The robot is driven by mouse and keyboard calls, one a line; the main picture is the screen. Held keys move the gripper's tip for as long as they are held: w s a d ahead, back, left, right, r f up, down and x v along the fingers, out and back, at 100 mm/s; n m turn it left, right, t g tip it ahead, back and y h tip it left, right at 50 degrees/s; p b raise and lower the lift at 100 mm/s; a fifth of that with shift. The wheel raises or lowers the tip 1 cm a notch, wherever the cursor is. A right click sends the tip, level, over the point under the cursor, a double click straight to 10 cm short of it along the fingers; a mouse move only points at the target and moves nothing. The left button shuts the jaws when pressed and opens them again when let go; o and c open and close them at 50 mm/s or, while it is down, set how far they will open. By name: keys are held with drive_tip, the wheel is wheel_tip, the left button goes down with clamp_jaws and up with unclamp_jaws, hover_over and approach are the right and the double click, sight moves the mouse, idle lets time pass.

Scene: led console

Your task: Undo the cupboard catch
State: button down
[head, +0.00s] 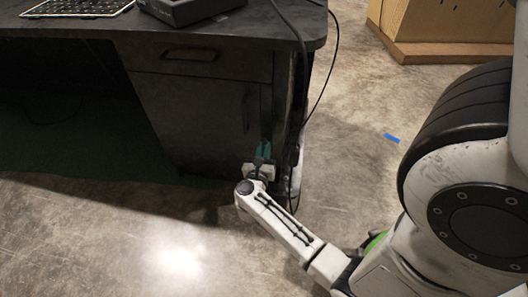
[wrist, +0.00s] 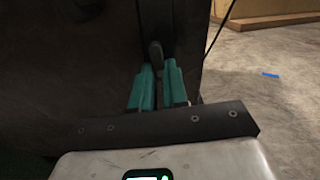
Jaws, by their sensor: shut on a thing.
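The dark cupboard (head: 195,125) stands under the right end of the desk, with a drawer above its door. My gripper (head: 263,149) has teal fingers and is at the lower right part of the cupboard front. In the wrist view, the catch (wrist: 155,52) is a small dark upright piece, and my gripper's fingers (wrist: 158,70) are shut on its lower part. The fingers hide that part. In the head view, the catch is too dark and small to make out behind the fingers. The door looks closed.
The desk top (head: 110,27) overhangs the cupboard and holds a dark device (head: 190,8). A black cable (head: 322,85) hangs down by the cupboard's right side. A wooden box (head: 440,30) stands at the back right. The concrete floor in front is clear.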

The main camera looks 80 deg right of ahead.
drive_tip(key=shift+f+m, duration=0.15)
drive_tip(key=shift+m, duration=0.45)
drive_tip(key=shift+b, duration=0.3)
drive_tip(key=c, duration=1.1)
unclamp_jaws()
drive_tip(key=shift+c, duration=0.2)
drive_tip(key=a+p, duration=0.2)
drive_tip(key=a, duration=0.8)
drive_tip(key=shift+s+a+p, duration=0.35)
drive_tip(key=shift+s+a, duration=0.05)
drive_tip(key=shift+s, duration=0.05)
